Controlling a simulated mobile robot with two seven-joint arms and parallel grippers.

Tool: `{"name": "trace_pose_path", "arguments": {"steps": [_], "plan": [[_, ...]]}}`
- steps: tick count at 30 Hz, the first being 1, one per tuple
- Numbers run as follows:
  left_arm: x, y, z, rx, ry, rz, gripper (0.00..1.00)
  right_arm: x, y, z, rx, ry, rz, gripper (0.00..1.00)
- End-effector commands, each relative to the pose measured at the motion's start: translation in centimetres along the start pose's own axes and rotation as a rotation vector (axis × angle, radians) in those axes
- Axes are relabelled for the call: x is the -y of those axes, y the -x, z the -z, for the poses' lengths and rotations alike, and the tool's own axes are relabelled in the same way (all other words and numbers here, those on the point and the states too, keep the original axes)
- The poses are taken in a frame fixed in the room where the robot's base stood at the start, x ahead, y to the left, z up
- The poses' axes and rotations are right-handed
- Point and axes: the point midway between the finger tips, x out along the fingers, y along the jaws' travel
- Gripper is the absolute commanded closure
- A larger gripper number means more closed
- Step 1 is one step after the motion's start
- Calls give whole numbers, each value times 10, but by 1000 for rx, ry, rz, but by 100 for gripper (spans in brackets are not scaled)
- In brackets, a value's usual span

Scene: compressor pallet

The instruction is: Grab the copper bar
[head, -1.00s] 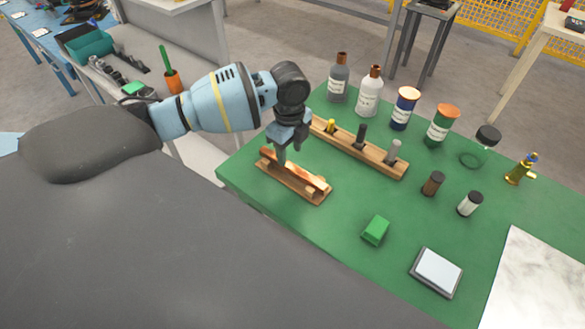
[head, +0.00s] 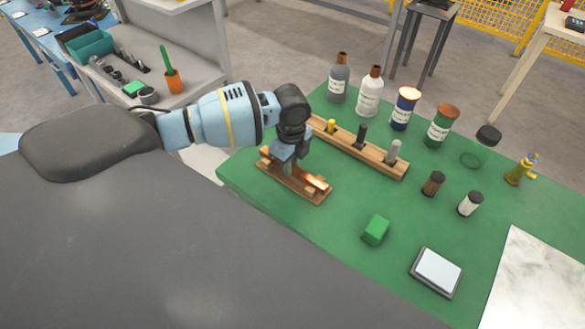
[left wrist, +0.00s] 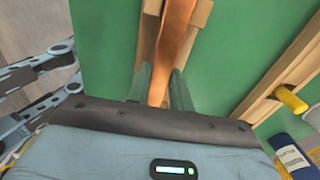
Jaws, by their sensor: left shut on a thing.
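The copper bar (head: 318,184) lies along a wooden holder (head: 300,193) at the left part of the green table. In the left wrist view the shiny orange-brown bar (left wrist: 175,45) runs up from between my fingers, over the wooden holder (left wrist: 147,40). My left gripper (head: 287,171) points down over the bar, and its two fingers (left wrist: 160,92) stand on either side of it, shut on it. In the head view the gripper hides the bar's middle. My right gripper is not in view.
A wooden rack (head: 345,150) with several upright pegs stands just behind the bar. Bottles and jars line the table's far side, including a white bottle (head: 369,92). A green block (head: 376,230) and a flat grey-white pad (head: 437,271) lie nearer. Green table (head: 330,240) is bare between them.

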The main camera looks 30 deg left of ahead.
Motion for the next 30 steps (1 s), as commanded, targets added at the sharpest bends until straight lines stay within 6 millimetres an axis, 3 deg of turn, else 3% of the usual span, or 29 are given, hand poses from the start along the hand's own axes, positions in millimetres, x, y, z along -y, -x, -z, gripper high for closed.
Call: {"name": "trace_pose_path", "arguments": {"steps": [14, 24, 30], "plan": [[1, 3, 0, 0, 0, 2, 100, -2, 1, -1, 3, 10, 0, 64], [1, 36, 0, 0, 0, 4, 100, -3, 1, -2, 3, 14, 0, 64], [-24, 41, 33, -3, -8, 2, 100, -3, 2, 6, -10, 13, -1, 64]]}}
